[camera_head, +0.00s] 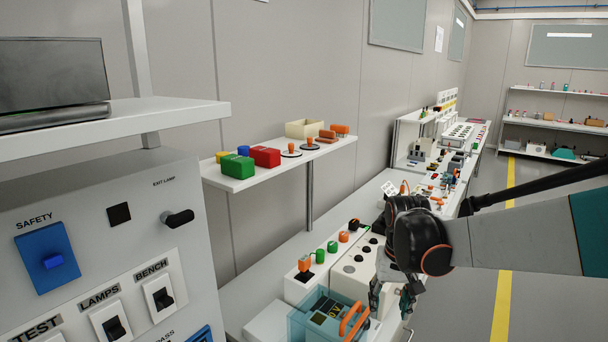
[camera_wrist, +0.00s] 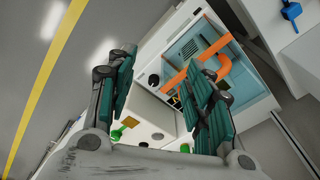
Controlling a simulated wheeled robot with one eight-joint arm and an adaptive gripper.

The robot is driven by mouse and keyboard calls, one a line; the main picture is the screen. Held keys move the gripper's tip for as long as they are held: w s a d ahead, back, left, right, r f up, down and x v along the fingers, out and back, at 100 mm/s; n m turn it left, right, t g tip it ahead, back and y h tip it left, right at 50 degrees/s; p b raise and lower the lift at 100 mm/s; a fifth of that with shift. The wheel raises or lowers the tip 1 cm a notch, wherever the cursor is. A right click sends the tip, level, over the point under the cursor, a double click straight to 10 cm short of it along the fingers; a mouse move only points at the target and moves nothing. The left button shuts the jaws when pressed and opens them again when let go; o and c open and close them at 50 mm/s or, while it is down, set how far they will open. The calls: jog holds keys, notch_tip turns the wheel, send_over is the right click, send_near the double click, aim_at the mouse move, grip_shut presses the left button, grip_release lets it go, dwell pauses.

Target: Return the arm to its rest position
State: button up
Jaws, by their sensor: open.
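My gripper (camera_head: 392,298) hangs at the end of my arm, over the front edge of the bench, right of the blue clear-sided box with an orange handle (camera_head: 354,320). In the wrist view my gripper (camera_wrist: 163,92) has its two green-padded fingers apart, with nothing held between them. The orange handle (camera_wrist: 226,62) of the box shows behind the right finger, which hides part of it. I cannot tell how far the fingers are from the box. My arm reaches in from the right edge of the head view.
A grey panel (camera_head: 120,235) with switches stands close at left. A wall shelf (camera_head: 240,177) holds coloured blocks and a cream bin (camera_head: 307,128). Control boxes (camera_head: 352,270) line the bench. The floor with a yellow line (camera_head: 502,300) is clear at right.

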jog(key=s+f+n+t+b, duration=0.1)
jog(key=s+t+b, duration=0.5)
jog(key=s, duration=1.4)
jog(key=b, duration=0.2)
jog(key=shift+s+d+f+b, duration=0.15)
jog(key=shift+s+f+b, duration=0.15)
jog(key=shift+f, duration=0.05)
jog(key=shift+c, duration=0.2)
dwell(0.7)
